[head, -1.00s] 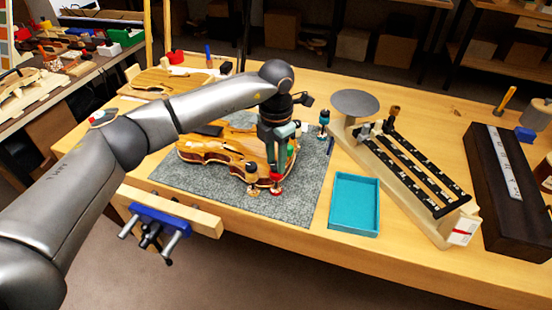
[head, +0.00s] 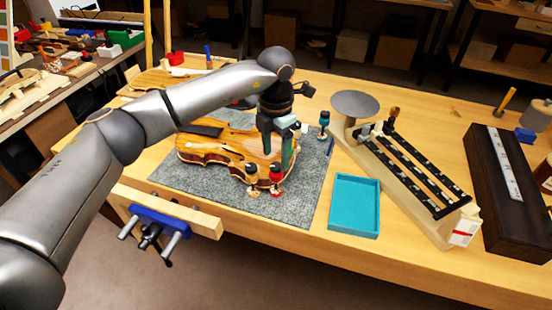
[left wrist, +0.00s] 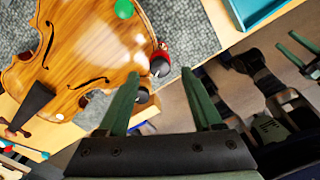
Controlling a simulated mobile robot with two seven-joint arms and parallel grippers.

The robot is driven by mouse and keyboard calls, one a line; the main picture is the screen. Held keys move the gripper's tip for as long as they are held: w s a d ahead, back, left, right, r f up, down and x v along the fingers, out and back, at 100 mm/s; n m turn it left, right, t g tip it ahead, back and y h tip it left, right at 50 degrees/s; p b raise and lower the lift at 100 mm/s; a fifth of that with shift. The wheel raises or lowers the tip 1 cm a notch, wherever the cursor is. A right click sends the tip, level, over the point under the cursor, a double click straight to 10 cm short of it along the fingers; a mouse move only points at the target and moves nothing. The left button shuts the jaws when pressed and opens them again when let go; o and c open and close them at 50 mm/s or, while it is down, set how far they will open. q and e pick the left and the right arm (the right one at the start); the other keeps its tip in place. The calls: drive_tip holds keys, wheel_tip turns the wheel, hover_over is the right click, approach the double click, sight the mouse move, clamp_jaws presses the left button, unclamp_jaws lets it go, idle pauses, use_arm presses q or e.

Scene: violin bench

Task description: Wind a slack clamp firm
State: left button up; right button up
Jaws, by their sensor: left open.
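The violin body (head: 222,150) lies on a grey mat (head: 215,190). At its near right edge stand a black-topped clamp (head: 252,174) and a red clamp (head: 276,174), side by side. In the left wrist view the violin (left wrist: 90,45) carries a green clamp knob (left wrist: 124,8), the red clamp (left wrist: 162,52) and the black-topped clamp (left wrist: 142,95). My left gripper (head: 278,160) is open, its fingers pointing down just above and behind the red clamp, holding nothing. My right gripper (left wrist: 297,52) shows at the right edge of the left wrist view, its fingers apart.
A teal-topped clamp (head: 323,120) stands apart at the mat's right. A blue tray (head: 354,206) lies right of the mat. A balance scale (head: 410,170) and a dark case (head: 500,190) stand farther right. A blue vise (head: 155,222) juts from the bench front.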

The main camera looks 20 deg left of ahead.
sight(276, 166)
use_arm(q)
wheel_tip(276, 166, up, 10)
idle(0.3)
